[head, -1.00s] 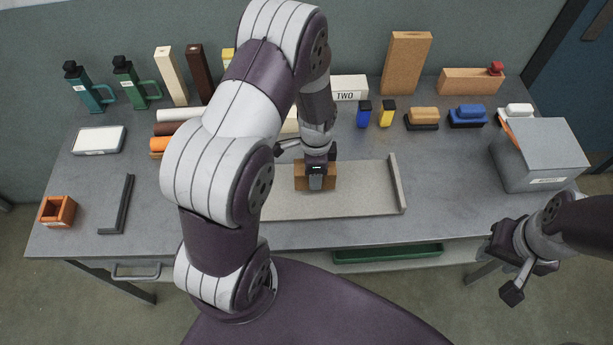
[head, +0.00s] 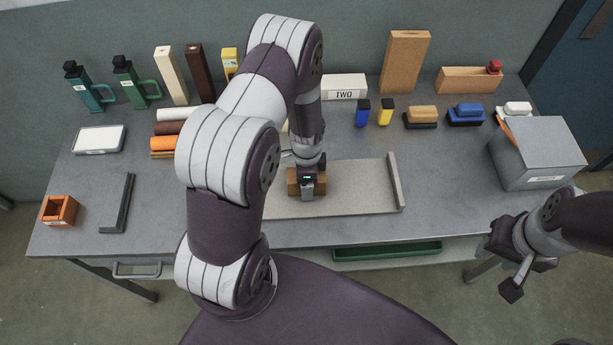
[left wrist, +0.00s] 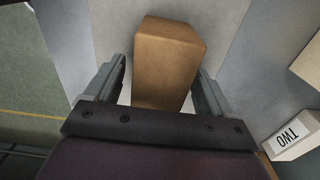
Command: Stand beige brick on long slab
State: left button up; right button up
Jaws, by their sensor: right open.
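The task's brick shows as a plain tan-brown block (head: 293,188) at the left part of the long slab (head: 360,188), a pale grey-beige plate with a raised right end. My left gripper (head: 307,190) points down over the brick and hides its middle. In the left wrist view the brick (left wrist: 166,65) sits between the two fingers (left wrist: 160,75), with a pale gap beside the left finger; the jaws look open around it. Whether its underside touches the slab is hidden. My right gripper (head: 508,271) is open and empty, off the table's front right.
A grey box (head: 540,160) stands at the right. A white block marked TWO (head: 344,87), a tall tan block (head: 405,62) and several small blocks line the back. A dark grey bar (head: 116,203) and an orange holder (head: 58,211) lie at left. The slab's right part is clear.

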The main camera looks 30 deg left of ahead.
pick_arm(q)
notch_tip(320, 180, up, 13)
jog(key=b, duration=0.1)
jog(key=s+d+r+n+t, duration=0.1)
jog(key=s+d+r+n, duration=0.4)
jog(key=s+r+n, duration=0.2)
jog(key=s+n, duration=0.2)
jog(key=n, duration=0.2)
jog(key=shift+d+r+n, duration=0.15)
jog(key=shift+r+n, duration=0.1)
jog(key=shift+n, duration=0.15)
dwell(0.3)
